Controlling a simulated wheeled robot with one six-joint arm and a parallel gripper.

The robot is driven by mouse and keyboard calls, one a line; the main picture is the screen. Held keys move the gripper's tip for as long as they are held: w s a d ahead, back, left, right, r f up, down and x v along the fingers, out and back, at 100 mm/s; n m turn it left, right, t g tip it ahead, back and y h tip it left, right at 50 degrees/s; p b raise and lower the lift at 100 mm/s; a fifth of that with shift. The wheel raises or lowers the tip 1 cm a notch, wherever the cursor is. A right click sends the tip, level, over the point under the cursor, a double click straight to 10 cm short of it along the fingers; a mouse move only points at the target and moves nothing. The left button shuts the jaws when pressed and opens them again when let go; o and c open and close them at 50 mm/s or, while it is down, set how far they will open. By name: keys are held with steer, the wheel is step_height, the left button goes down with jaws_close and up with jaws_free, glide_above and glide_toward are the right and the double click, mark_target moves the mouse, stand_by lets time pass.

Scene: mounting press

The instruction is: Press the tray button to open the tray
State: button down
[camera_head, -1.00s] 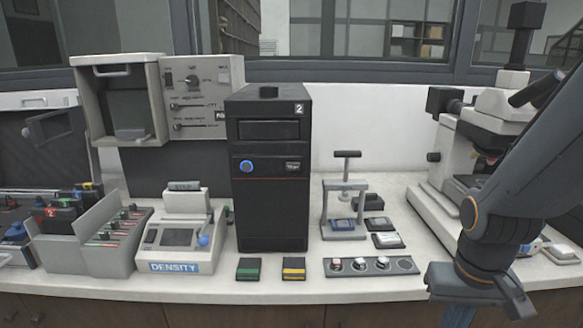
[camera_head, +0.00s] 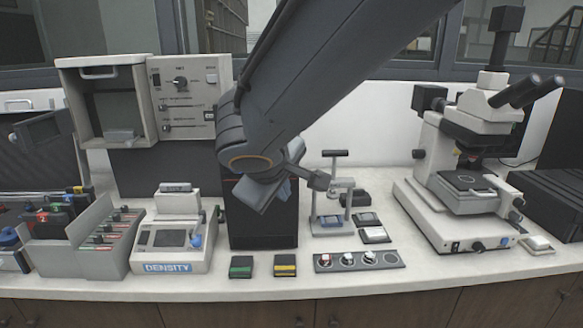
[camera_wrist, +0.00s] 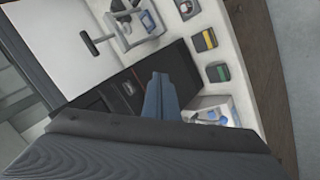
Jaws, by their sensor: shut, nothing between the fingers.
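The black tower unit (camera_head: 262,231) stands upright mid-counter. My arm hides its upper front in the head view, and the round blue button there is out of sight. My gripper is in front of the tower; in the wrist view its blue-grey fingers (camera_wrist: 160,80) are together and empty, overlapping the dark tower front (camera_wrist: 175,57). A small label plate (camera_wrist: 128,88) shows left of the fingers in that view. I cannot tell whether the fingertips touch the tower. No open tray is visible.
A density device (camera_head: 172,238) stands left of the tower. A small press (camera_head: 333,220) and a knob strip (camera_head: 358,261) are to its right. Green (camera_head: 241,266) and yellow (camera_head: 285,265) blocks lie in front. A microscope (camera_head: 470,185) stands further right.

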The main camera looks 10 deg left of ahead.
steer(key=shift+w+a, duration=0.1)
steer(key=shift+w, duration=0.05)
steer(key=w+a+p, duration=0.1)
steer(key=w+a, duration=0.1)
steer(key=w, duration=0.6)
steer(key=shift+w, duration=0.15)
stand_by(0.3)
steer(key=shift+w, duration=0.15)
stand_by(1.9)
steer(key=shift+w, duration=0.25)
